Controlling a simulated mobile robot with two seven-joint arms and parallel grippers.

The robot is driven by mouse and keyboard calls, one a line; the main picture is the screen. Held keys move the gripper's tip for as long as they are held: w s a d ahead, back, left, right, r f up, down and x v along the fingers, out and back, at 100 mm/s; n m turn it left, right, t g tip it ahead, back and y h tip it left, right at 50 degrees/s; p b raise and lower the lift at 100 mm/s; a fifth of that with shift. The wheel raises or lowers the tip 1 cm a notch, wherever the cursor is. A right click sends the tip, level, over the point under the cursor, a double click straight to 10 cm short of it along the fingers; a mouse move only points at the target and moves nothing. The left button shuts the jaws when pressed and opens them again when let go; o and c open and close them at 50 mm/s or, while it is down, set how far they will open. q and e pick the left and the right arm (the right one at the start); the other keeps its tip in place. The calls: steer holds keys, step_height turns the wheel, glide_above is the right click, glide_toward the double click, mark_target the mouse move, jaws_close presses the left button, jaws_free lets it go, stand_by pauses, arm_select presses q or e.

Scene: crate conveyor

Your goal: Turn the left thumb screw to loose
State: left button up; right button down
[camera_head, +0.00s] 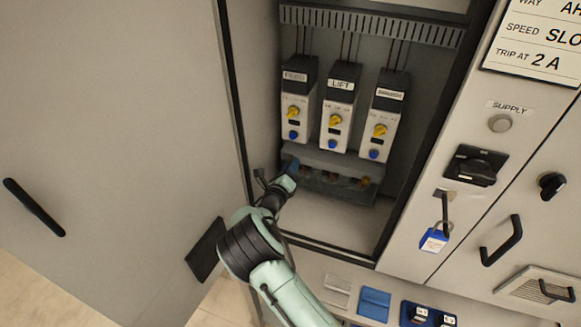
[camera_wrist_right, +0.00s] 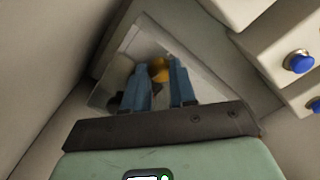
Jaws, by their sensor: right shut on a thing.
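My right gripper (camera_head: 289,172) reaches into the open cabinet at the left end of the grey terminal cover (camera_head: 330,160) below the three breakers. In the right wrist view its blue fingers (camera_wrist_right: 160,80) stand on either side of a brass thumb screw (camera_wrist_right: 159,69) and are shut on it. In the head view the gripper hides this left screw. Other brass screws (camera_head: 364,181) show further right along the cover's lower edge, small and dim. How far the left screw has turned cannot be seen. My left gripper is not in view.
The breakers (camera_head: 296,101) above carry yellow knobs and blue buttons. The cabinet door (camera_head: 110,120) stands open at left. The cabinet's side wall is close to my right wrist. At right are a black supply switch (camera_head: 475,166) and a blue padlock (camera_head: 434,240).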

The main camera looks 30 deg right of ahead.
steer(key=c, duration=0.9)
jaws_free()
steer(key=shift+s+a, duration=0.1)
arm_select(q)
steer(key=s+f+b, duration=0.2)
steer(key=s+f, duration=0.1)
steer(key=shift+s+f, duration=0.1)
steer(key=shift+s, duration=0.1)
arm_select(e)
steer(key=v, duration=1.3)
steer(key=shift+s, duration=0.1)
